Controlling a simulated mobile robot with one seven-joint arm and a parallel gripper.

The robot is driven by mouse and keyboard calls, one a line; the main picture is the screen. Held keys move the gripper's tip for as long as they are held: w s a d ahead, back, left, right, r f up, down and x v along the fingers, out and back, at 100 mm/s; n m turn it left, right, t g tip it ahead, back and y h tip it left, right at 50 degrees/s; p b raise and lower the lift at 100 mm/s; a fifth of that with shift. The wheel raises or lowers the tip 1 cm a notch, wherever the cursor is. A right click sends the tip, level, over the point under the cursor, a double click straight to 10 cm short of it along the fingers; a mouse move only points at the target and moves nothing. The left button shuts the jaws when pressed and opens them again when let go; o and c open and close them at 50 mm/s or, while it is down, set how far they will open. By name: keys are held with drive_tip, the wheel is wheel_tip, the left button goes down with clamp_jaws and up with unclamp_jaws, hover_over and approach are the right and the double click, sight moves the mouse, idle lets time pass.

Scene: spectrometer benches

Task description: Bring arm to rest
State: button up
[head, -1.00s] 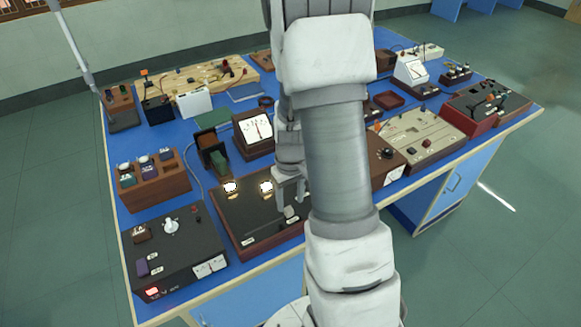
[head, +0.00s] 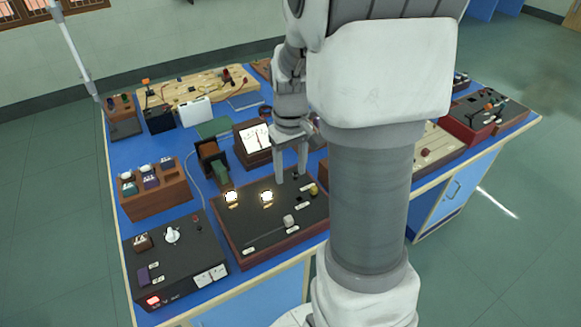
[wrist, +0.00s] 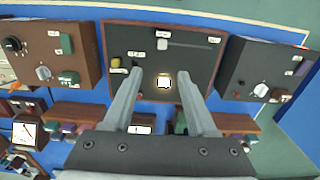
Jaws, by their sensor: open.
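My gripper (head: 291,178) is open and empty in the head view, its two fingers pointing down above the back part of a dark, wood-edged panel box (head: 243,220). The box has two lit square lamps, a pale slider knob (head: 289,221) and a yellow knob (head: 314,190). In the wrist view the spread fingers (wrist: 163,88) reach over the same box (wrist: 120,42), with one lit lamp showing between them. The fingers appear apart from the box. My arm hides much of the bench's right middle.
A black unit (head: 185,270) with a red display stands at the front left. A wooden rack (head: 155,198) and a white-dial meter (head: 254,142) stand behind. A red-sided box (head: 470,125) is at the right. Green floor lies clear around the blue bench.

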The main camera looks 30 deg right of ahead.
idle(0.3)
drive_tip(key=s+a+r+t, duration=0.5)
drive_tip(key=s+a+r, duration=0.7)
drive_tip(key=s+r, duration=0.1)
drive_tip(key=shift+s+a+r+t, duration=0.25)
drive_tip(key=shift+a+r+t, duration=0.05)
drive_tip(key=shift+r, duration=0.4)
drive_tip(key=shift+d, duration=0.1)
idle(3.0)
